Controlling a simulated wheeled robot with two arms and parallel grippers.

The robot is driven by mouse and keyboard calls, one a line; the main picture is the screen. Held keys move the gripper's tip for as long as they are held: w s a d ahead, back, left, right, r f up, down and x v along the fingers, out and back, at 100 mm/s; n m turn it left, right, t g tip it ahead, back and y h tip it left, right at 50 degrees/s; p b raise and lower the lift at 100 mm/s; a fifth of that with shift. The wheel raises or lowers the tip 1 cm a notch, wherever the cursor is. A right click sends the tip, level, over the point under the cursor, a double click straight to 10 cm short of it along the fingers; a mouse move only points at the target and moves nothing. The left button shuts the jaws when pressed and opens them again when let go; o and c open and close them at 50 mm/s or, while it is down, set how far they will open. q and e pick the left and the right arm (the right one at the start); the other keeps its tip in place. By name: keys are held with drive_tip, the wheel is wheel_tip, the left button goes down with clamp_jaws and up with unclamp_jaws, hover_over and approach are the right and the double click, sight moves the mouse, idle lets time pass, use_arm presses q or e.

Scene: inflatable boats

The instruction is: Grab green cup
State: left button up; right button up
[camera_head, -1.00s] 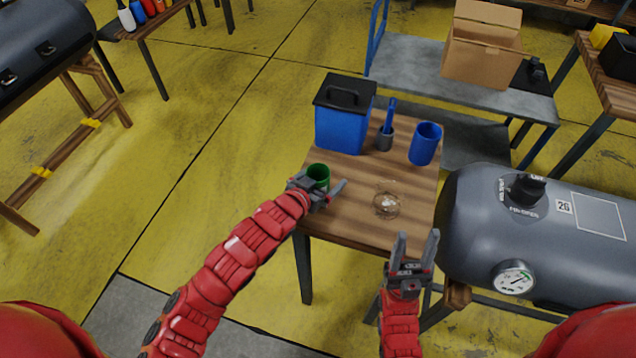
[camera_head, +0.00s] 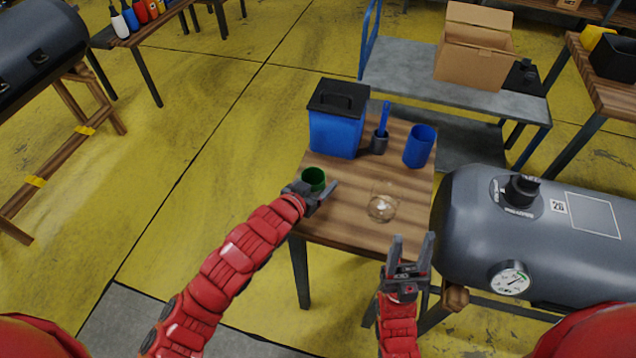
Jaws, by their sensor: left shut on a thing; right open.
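The green cup (camera_head: 314,178) stands at the left edge of the small wooden table, its open top facing up. My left gripper (camera_head: 318,194) is at the near side of the cup and shut on it. The fingers hide the cup's lower part, so I cannot tell whether it touches the tabletop. My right gripper (camera_head: 409,249) is open and empty, in front of the table's near right edge, with its fingers pointing away from me.
On the table (camera_head: 345,225) are a clear glass (camera_head: 382,208), a blue cup (camera_head: 419,146), a grey holder (camera_head: 379,144) with a blue item, and a blue bin (camera_head: 335,132) with black lid. A grey tank (camera_head: 470,230) stands close at right. A cart (camera_head: 405,70) is behind.

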sight(315, 191)
use_arm(q)
drive_tip(key=shift+r, duration=1.15)
drive_tip(key=s, duration=0.3)
drive_tip(key=s+a+r+b, duration=0.1)
drive_tip(key=s, duration=0.1)
drive_tip(key=shift+s+a+r, duration=0.1)
drive_tip(key=shift+s, duration=0.05)
drive_tip(key=s+p, duration=0.4)
drive_tip(key=s+a+r+p, duration=0.1)
drive_tip(key=p, duration=0.2)
drive_tip(key=shift+s+a, duration=0.1)
drive_tip(key=shift+s, duration=0.3)
drive_tip(key=shift+s+a+r+p, duration=0.1)
drive_tip(key=shift+s+a+p, duration=0.15)
drive_tip(key=shift+s+p, duration=0.75)
drive_tip(key=shift+s+a+p, duration=0.2)
drive_tip(key=shift+s+p, duration=0.4)
drive_tip(key=shift+s, duration=0.65)
